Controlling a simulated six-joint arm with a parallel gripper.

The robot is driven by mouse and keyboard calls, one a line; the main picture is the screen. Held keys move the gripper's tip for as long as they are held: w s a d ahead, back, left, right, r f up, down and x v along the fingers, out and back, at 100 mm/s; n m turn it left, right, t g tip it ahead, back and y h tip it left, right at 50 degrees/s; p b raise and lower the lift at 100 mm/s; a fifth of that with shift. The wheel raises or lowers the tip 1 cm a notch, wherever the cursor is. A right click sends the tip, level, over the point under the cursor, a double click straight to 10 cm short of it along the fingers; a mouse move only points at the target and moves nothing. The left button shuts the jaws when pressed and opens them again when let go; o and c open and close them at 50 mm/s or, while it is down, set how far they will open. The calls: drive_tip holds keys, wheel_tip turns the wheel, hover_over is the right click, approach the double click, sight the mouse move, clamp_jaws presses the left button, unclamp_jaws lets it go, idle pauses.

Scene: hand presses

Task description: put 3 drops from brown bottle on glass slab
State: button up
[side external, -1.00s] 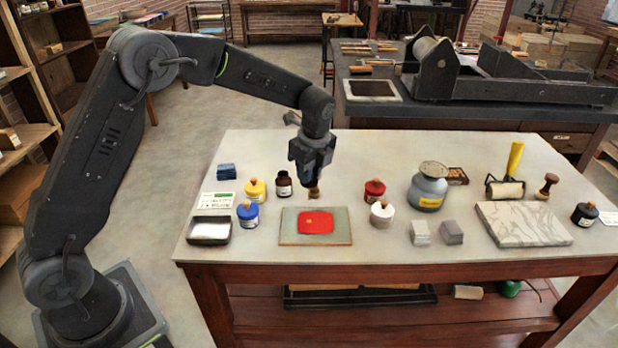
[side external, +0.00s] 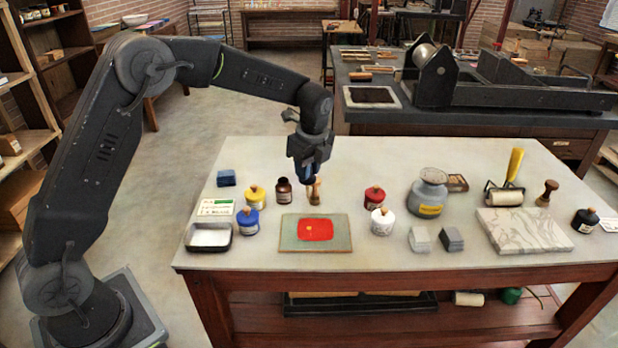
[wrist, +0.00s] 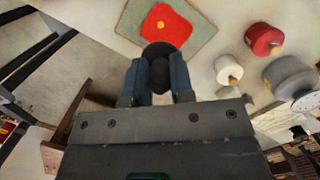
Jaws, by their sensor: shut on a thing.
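The glass slab (side external: 289,233) lies flat near the table's front edge. It bears a red patch (side external: 322,230) with a small yellow spot (side external: 309,229); the slab also shows at the top of the wrist view (wrist: 203,28). The brown bottle (side external: 284,191) stands upright behind the slab, left of my gripper (side external: 311,178). My gripper's blue fingers are shut on a small piece, tan in the side view (side external: 314,190) and dark and round in the wrist view (wrist: 159,70). I cannot tell for sure what it is. It is behind the slab's back edge, apart from the bottle.
Yellow (side external: 256,197) and blue (side external: 248,221) jars stand left; red (side external: 374,198) and white (side external: 382,221) jars stand right of the slab. A grey pot (side external: 428,196), grey blocks (side external: 420,239) and a marble slab (side external: 525,230) are farther right.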

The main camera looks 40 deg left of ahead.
drive_tip(key=w+a+r, duration=0.1)
drive_tip(key=w+a, duration=0.1)
drive_tip(key=a, duration=0.5)
drive_tip(key=w+a+r, duration=0.1)
drive_tip(key=w+a, duration=0.1)
drive_tip(key=a, duration=0.5)
wheel_tip(320, 180, down, 10)
drive_tip(key=shift+s+d, duration=0.25)
drive_tip(key=shift+d, duration=0.05)
drive_tip(key=shift+r, duration=0.1)
idle(0.8)
wheel_tip(320, 180, up, 9)
idle(1.0)
drive_tip(key=s+d+f, duration=0.1)
drive_tip(key=d, duration=0.4)
drive_tip(key=s+d+f, duration=0.1)
drive_tip(key=d, duration=0.4)
drive_tip(key=d+f, duration=0.1)
drive_tip(key=d, duration=0.4)
drive_tip(key=shift+s+d+f, duration=0.1)
drive_tip(key=shift+s+d, duration=0.15)
drive_tip(key=shift+s, duration=0.15)
wheel_tip(320, 180, down, 6)
drive_tip(key=shift+f, duration=0.5)
idle(0.8)
